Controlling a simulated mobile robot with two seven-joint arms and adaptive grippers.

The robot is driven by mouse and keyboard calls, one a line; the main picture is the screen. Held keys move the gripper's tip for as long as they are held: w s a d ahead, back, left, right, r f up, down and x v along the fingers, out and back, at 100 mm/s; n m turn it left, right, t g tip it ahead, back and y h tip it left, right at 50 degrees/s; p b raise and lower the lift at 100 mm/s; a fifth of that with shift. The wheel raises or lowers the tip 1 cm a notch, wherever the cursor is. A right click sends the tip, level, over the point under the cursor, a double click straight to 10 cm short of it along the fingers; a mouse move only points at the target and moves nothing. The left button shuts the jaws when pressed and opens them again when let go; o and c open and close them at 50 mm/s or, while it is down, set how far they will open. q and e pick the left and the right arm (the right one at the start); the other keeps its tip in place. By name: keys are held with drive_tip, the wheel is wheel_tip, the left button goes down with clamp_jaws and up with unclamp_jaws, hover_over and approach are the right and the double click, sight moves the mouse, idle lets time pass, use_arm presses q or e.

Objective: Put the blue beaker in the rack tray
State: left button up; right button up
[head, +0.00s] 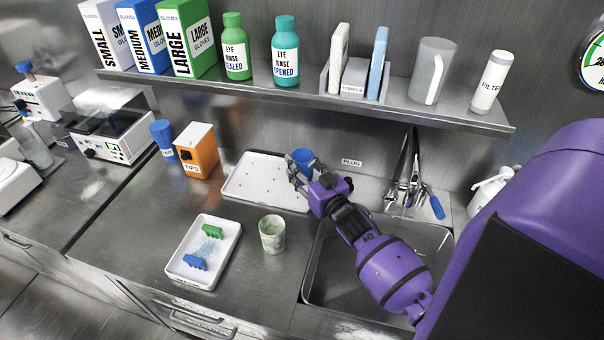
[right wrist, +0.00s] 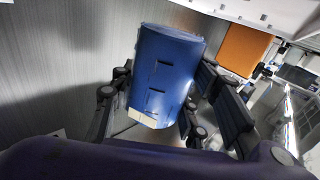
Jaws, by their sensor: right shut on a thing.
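The blue beaker (head: 302,156) is between the fingers of my right gripper (head: 300,176), at the right end of the white rack tray (head: 262,184). In the right wrist view the beaker (right wrist: 166,72) fills the space between the fingers of the right gripper (right wrist: 160,110), which are shut on its sides. The head view does not show clearly whether the beaker's base touches the tray. The tray lies on the counter against the back wall and has several small dark marks or holes. My left gripper is not in view.
A greenish cup (head: 272,234) and a white tray (head: 192,275) with a green and a blue piece stand in front. An orange tips box (head: 197,150) stands left. A loaded shelf (head: 300,92) hangs above.

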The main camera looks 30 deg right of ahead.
drive_tip(key=f, duration=0.3)
drive_tip(key=shift+w+d+f, duration=0.15)
drive_tip(key=shift+w+f, duration=0.05)
drive_tip(key=shift+w, duration=0.05)
drive_tip(key=shift+f, duration=0.15)
drive_tip(key=shift+f+b, duration=0.1)
drive_tip(key=shift+b, duration=0.2)
drive_tip(key=o, duration=1.1)
